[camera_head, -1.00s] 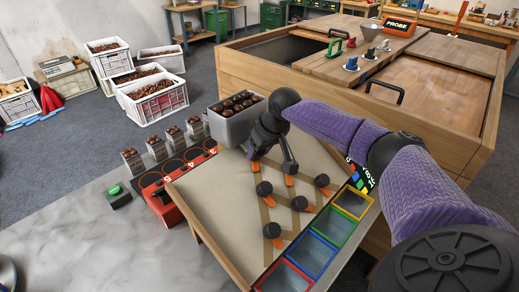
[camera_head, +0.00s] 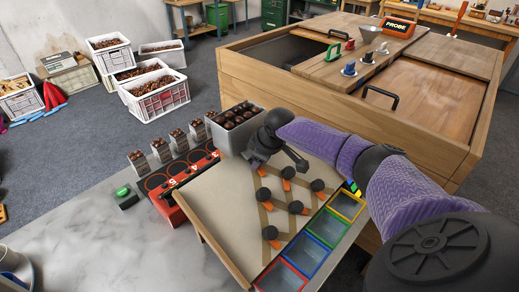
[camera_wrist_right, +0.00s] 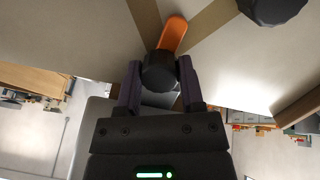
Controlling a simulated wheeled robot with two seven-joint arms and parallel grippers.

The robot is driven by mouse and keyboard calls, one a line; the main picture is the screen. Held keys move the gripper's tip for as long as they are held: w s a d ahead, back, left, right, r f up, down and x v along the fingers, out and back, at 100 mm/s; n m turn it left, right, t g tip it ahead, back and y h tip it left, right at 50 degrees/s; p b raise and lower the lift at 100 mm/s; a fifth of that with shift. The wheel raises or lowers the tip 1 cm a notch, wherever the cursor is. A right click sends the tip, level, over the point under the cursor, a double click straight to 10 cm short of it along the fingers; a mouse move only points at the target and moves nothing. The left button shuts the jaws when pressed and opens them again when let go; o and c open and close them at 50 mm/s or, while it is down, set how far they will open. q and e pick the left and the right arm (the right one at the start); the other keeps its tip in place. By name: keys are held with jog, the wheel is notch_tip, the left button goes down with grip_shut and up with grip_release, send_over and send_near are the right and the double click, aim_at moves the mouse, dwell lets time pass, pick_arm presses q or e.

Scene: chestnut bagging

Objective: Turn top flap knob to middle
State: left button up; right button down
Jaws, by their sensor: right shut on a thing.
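The sloped board (camera_head: 215,205) carries several black knobs with orange flaps on tan crossing strips. My right gripper (camera_head: 259,160) is at the board's upper end and hides the top knob in the head view. Part of an orange flap (camera_head: 262,171) shows just below it. In the right wrist view, the gripper (camera_wrist_right: 158,85) is shut on the black top knob (camera_wrist_right: 158,72). Its orange flap (camera_wrist_right: 173,34) points up and slightly right there, close to where the tan strips meet. My left gripper is not in view.
A grey bin of chestnuts (camera_head: 228,135) stands behind the board's top edge. Another black knob (camera_head: 289,172) sits close to the right gripper. Coloured trays (camera_head: 325,228) line the board's lower right edge. A red unit (camera_head: 172,212) with small filled containers stands at left.

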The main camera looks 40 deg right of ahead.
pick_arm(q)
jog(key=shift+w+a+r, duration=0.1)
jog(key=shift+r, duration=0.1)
pick_arm(e)
jog(key=shift+n, duration=0.3)
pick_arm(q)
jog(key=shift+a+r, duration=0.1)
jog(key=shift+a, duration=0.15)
pick_arm(e)
jog(key=shift+c, duration=1.1)
grip_release()
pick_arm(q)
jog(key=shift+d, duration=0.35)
pick_arm(e)
jog(key=shift+s+r+p, duration=0.1)
jog(key=shift+r+p, duration=0.25)
jog(key=shift+r, duration=0.05)
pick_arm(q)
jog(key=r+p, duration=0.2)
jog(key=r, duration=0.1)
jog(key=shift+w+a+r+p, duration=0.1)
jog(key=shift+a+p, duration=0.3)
pick_arm(e)
jog(key=v, duration=0.9)
